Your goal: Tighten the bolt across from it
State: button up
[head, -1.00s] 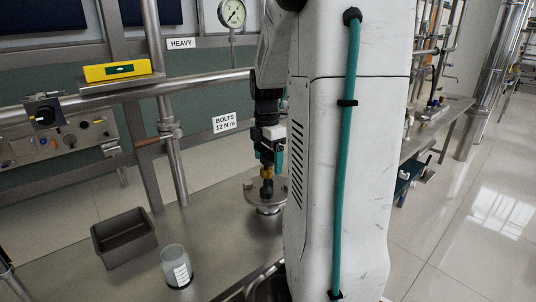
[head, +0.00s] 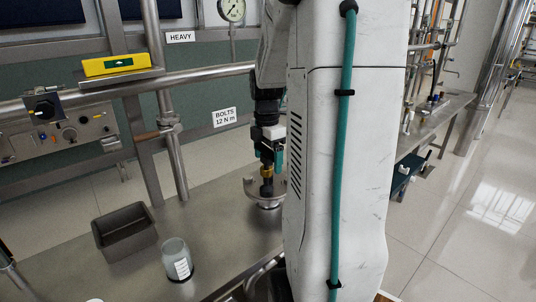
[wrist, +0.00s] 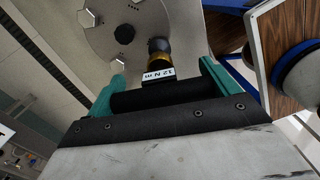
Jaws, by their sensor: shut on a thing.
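My gripper (wrist: 161,86) has teal fingers closed on a torque tool (wrist: 159,60). The tool has a dark body, a "12 N m" label, a gold collar and a black socket end. In the head view my gripper (head: 267,152) holds the tool (head: 267,176) upright over a round metal flange (head: 252,188). In the wrist view the flange (wrist: 100,38) shows hex bolt heads (wrist: 88,17) (wrist: 117,63) and a dark hexagonal spot (wrist: 124,34). The socket is over the flange near its edge; I cannot tell whether it is seated on a bolt.
A grey bin (head: 124,232) and a frosted cup (head: 177,260) stand on the steel bench left of the flange. A yellow level (head: 118,64) lies on a shelf above a control panel (head: 60,128). My arm hides the bench's right part.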

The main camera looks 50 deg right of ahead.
dwell(0.4)
jog(key=m, duration=0.2)
jog(key=shift+m, duration=0.3)
jog(key=shift+r, duration=3.05)
jog(key=shift+c, duration=1.3)
